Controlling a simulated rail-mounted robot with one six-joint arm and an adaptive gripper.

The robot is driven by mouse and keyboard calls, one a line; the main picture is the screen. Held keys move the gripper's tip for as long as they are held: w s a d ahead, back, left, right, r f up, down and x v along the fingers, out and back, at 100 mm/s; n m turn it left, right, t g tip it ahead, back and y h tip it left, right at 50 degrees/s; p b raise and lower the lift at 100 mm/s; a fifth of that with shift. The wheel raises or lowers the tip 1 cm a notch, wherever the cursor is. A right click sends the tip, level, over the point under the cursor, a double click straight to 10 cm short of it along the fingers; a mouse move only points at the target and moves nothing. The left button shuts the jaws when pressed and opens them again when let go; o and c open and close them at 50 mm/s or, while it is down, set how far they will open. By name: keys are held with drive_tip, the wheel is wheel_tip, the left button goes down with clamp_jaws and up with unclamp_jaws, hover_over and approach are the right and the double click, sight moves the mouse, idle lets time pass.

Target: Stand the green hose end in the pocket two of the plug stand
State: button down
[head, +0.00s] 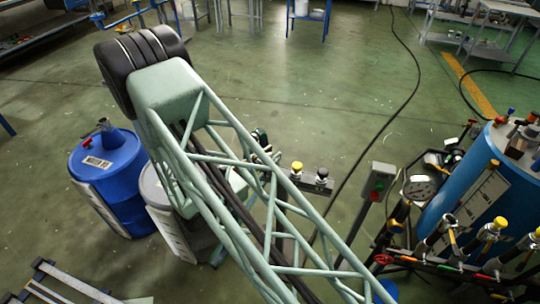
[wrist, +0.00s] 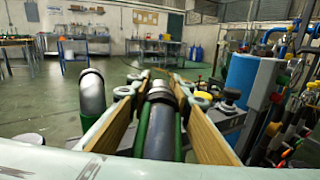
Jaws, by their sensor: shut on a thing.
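My gripper (wrist: 160,82) shows in the wrist view, with its two tan-padded fingers closed on a hose end. The green hose end (wrist: 160,112) is a dark grey cylinder with green along its sides, held lengthwise between the pads. In the head view my lattice arm hides most of the gripper. What looks like the plug stand (head: 309,187) is a grey bar with a yellow plug (head: 297,167) and a black plug (head: 322,174), right of the arm. In the wrist view a black-knobbed plug (wrist: 230,97) shows just right of the fingers. I cannot make out the pockets.
A blue drum (head: 108,165) stands left of my arm, beside a grey-white drum (head: 160,190). A blue tank (head: 475,190) with valves and coloured handles stands at right. A switch post (head: 379,180) stands before it. A grey curved pipe (wrist: 92,95) rises left of the gripper.

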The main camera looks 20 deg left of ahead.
drive_tip(key=shift+f, duration=0.1)
drive_tip(key=c, duration=2.3)
unclamp_jaws()
drive_tip(key=shift+s, duration=0.15)
drive_tip(key=shift+v, duration=5.85)
